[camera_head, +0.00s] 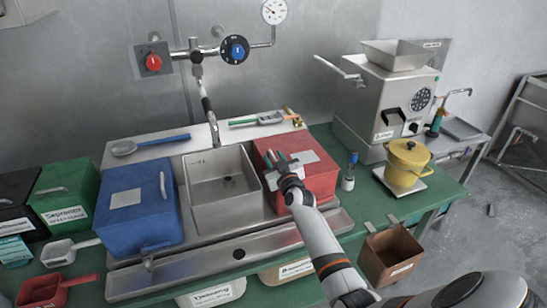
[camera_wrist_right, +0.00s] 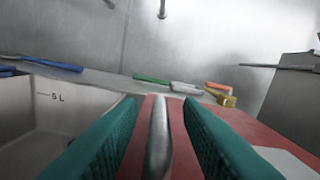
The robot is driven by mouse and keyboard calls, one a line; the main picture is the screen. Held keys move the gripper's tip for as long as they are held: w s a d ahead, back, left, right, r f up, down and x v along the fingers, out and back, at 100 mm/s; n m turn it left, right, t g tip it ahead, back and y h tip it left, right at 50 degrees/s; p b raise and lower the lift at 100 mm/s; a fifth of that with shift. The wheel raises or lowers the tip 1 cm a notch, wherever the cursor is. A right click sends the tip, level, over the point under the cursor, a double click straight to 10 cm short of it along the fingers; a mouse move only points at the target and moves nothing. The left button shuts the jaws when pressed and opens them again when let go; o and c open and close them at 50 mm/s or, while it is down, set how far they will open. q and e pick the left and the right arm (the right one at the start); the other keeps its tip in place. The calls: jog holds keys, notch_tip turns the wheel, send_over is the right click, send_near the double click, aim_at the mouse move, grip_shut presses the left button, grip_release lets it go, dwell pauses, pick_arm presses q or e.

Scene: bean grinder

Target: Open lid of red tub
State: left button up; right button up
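The red tub (camera_head: 312,192) sits in the counter to the right of the metal sink, with its red lid (camera_head: 311,151) closed. A pale label lies on the lid. My right gripper (camera_head: 282,162) is over the left part of the lid. In the right wrist view its two teal fingers (camera_wrist_right: 160,128) are open, one on each side of the metal lid handle (camera_wrist_right: 158,143), with a gap visible on both sides. In the head view the gripper hides the handle. My left gripper is not in view.
A metal sink (camera_head: 222,210) and blue tub (camera_head: 130,215) are to the left. A steel grinder (camera_head: 385,100), yellow pot (camera_head: 406,165) on a scale and small bottle (camera_head: 349,178) stand to the right. A tap pipe (camera_head: 207,105) rises behind the sink. Tools lie behind the tubs.

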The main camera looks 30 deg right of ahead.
jog(key=shift+w+d, duration=0.15)
jog(key=shift+w, duration=0.5)
grip_shut()
